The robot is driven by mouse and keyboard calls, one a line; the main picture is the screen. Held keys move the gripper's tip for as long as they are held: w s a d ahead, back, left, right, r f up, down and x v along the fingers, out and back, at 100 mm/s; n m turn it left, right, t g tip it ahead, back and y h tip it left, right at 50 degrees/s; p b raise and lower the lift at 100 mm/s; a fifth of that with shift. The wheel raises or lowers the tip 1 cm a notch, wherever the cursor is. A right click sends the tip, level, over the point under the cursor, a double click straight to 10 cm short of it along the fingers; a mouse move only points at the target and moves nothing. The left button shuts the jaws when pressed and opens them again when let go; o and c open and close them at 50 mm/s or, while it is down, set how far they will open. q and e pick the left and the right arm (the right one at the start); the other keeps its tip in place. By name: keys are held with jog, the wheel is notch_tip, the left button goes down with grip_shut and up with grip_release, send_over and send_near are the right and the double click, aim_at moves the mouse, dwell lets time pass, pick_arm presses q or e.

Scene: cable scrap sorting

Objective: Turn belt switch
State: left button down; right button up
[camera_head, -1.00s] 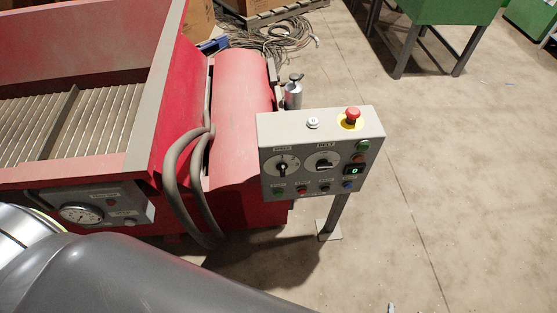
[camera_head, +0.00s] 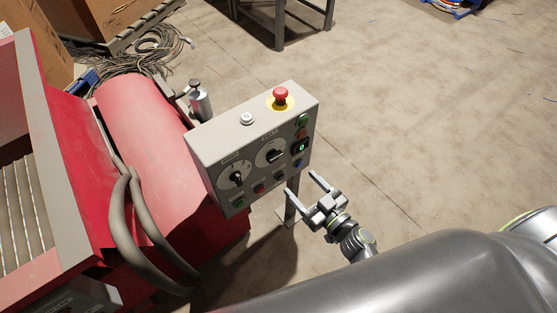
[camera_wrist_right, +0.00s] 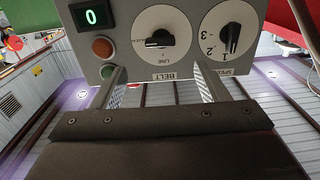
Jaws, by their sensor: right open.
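The belt switch (camera_head: 270,154) is a black knob on a round white dial, on the front of a grey control box (camera_head: 200,143). In the right wrist view the switch (camera_wrist_right: 162,35) is upside down above the label BELT, with its knob lying roughly sideways. My right gripper (camera_head: 302,182) is open and empty, just in front of and below the box's lower right part. In the right wrist view its two fingers (camera_wrist_right: 160,74) point at the panel, spread below the belt dial, with the knob between their lines. Contact cannot be told. My left gripper is not in view.
A speed dial (camera_head: 236,178) sits left of the belt switch. A red machine (camera_head: 150,130) with grey hoses stands left.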

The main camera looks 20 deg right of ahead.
aim_at(277, 159)
jog(key=x, duration=0.9)
jog(key=shift+w+a+f+b, duration=0.1)
jog(key=shift+w+b, duration=0.1)
jog(key=shift+b, duration=0.15)
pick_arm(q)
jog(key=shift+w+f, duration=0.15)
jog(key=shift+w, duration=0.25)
pick_arm(e)
jog(key=shift+w+a, duration=0.1)
jog(key=shift+w, duration=0.3)
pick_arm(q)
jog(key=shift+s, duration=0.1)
pick_arm(e)
jog(key=shift+c, duration=1.1)
jog(key=c, duration=0.8)
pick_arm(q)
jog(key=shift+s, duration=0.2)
